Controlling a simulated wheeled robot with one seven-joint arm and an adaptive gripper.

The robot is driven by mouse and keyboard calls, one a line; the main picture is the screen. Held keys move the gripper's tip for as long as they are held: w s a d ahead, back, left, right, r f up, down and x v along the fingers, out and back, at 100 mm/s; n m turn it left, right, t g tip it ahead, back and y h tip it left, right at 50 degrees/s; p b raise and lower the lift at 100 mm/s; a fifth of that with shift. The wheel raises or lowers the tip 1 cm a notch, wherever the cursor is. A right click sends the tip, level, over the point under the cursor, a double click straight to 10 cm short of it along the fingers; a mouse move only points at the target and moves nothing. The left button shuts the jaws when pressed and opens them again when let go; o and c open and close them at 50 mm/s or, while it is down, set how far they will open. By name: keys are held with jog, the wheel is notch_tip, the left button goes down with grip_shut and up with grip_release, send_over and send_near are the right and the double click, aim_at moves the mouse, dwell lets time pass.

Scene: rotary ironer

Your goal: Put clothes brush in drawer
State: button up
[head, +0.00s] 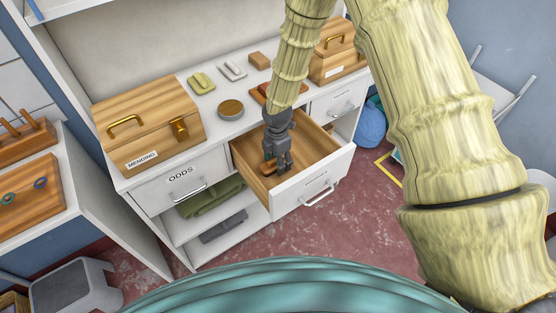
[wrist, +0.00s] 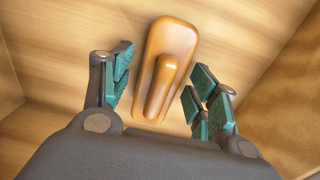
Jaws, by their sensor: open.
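The clothes brush (wrist: 168,68) is an orange-brown wooden piece with a raised handle. It lies on the floor of the open drawer (head: 318,182), and in the head view the brush (head: 268,168) shows partly behind my fingers. My gripper (head: 277,163) reaches down inside the drawer. In the wrist view my gripper (wrist: 158,95) is open, its teal-padded fingers on either side of the brush with gaps between. The brush's underside is hidden.
A box labelled MENDING (head: 148,125) stands on the counter at left, and another wooden box (head: 335,55) at right. A round tin (head: 230,108) and several small items lie between them. The ODDS drawer (head: 180,180) is closed. The open drawer's walls surround my gripper.

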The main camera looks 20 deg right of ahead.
notch_tip(320, 180, up, 12)
jog(key=b, duration=0.2)
dwell(0.5)
dwell(1.2)
